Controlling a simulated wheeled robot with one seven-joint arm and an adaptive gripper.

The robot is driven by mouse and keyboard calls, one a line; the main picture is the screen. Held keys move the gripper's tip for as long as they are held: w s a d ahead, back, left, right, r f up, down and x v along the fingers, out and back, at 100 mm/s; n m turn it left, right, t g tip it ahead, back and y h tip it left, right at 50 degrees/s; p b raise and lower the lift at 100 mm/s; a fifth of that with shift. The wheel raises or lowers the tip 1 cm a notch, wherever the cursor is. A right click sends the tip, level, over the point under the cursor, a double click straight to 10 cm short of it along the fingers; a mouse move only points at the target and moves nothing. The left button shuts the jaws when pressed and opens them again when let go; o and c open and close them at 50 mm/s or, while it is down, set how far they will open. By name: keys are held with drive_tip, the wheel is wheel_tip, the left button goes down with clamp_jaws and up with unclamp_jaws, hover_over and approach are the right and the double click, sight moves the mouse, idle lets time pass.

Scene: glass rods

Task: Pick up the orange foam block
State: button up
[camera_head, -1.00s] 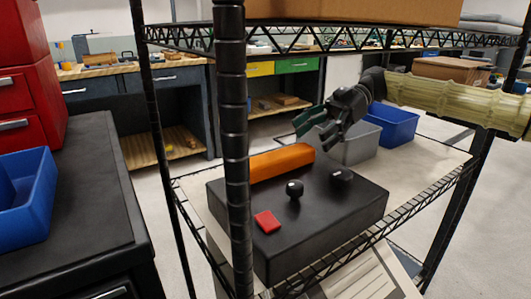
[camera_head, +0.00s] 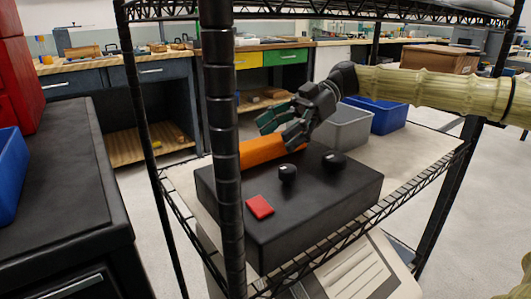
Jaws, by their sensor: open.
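The orange foam block (camera_head: 262,151) is a long bar lying along the back edge of a black box (camera_head: 300,215) on the rack's shelf. My gripper (camera_head: 279,131) is open, with its dark green fingers over the right part of the block.
A red square piece (camera_head: 260,207) and two black knobs, one left (camera_head: 288,174) and one right (camera_head: 333,161), sit on the box. Grey (camera_head: 345,127) and blue (camera_head: 390,116) bins stand behind. A black rack post (camera_head: 222,150) rises in front; another shelf (camera_head: 300,16) is above.

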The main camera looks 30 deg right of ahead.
sight(267, 139)
drive_tip(key=b+x, duration=0.1)
drive_tip(key=x, duration=0.2)
drive_tip(key=shift+a+f+b, duration=0.15)
drive_tip(key=shift+a+b, duration=0.15)
drive_tip(key=c, duration=1.1)
